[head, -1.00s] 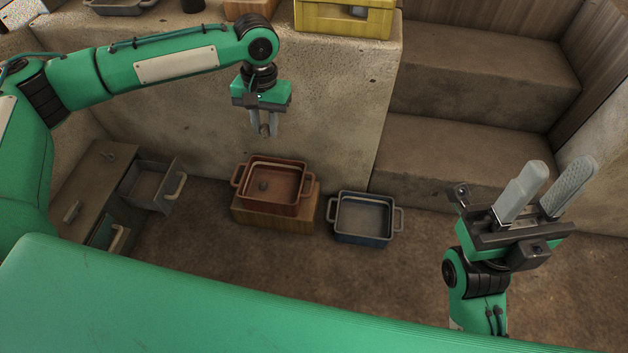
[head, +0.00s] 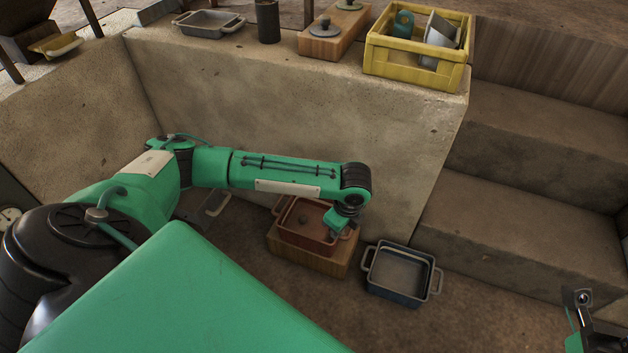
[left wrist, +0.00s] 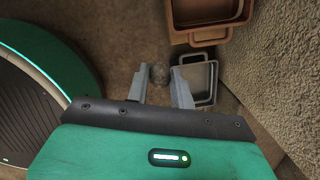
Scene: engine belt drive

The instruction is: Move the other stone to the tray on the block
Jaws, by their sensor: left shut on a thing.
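The reddish-brown tray (head: 289,237) sits on a wooden block (head: 318,262) on the floor against the concrete wall. One small dark stone (head: 302,218) lies inside it. My left gripper (head: 338,222) is over the tray's right side, its fingers hidden from the head view. In the left wrist view, my left gripper (left wrist: 158,75) is shut on a grey-brown stone (left wrist: 159,72), and the reddish-brown tray (left wrist: 207,36) is at upper right.
A blue tray (head: 370,277) with a grey inside stands on the floor right of the block. Concrete steps (head: 520,210) rise on the right. The ledge holds a yellow crate (head: 415,69), a wooden block (head: 318,48), a black cylinder (head: 267,22) and a grey tray (head: 208,33).

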